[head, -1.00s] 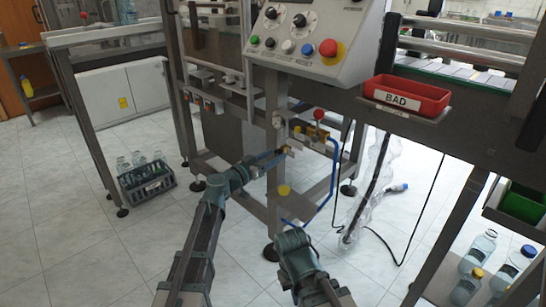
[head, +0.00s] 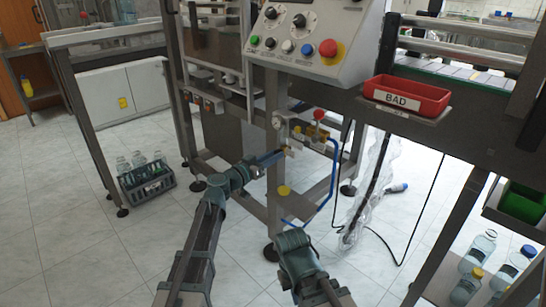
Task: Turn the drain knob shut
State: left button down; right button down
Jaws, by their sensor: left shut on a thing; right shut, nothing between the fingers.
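My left gripper (head: 284,153) reaches in from the left to the machine's front post. Its fingers are shut on a small part, which I take to be the drain knob, below the gauge and brass fitting. The fingers mostly hide this part, and its turn angle cannot be read. A red ball handle (head: 319,115) stands upright on the brass fitting (head: 316,132) to the right of the gripper. A round gauge (head: 277,122) sits just above the gripper. My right arm is low in the picture, bent, and its fingertips do not show.
A blue hose (head: 333,185) curves down from the fitting. A yellow round part (head: 284,190) sits below the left gripper. The control panel (head: 315,40) overhangs above. A red BAD bin (head: 407,95) is at right. A bottle crate (head: 147,183) stands on the floor at left.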

pick_arm(q)
jog(key=shift+r+n+g+p, duration=0.1)
jog(key=shift+n+g+p, duration=0.4)
jog(key=shift+n, duration=8.1)
jog(key=c, duration=0.6)
grip_release()
jog(key=shift+a, duration=0.1)
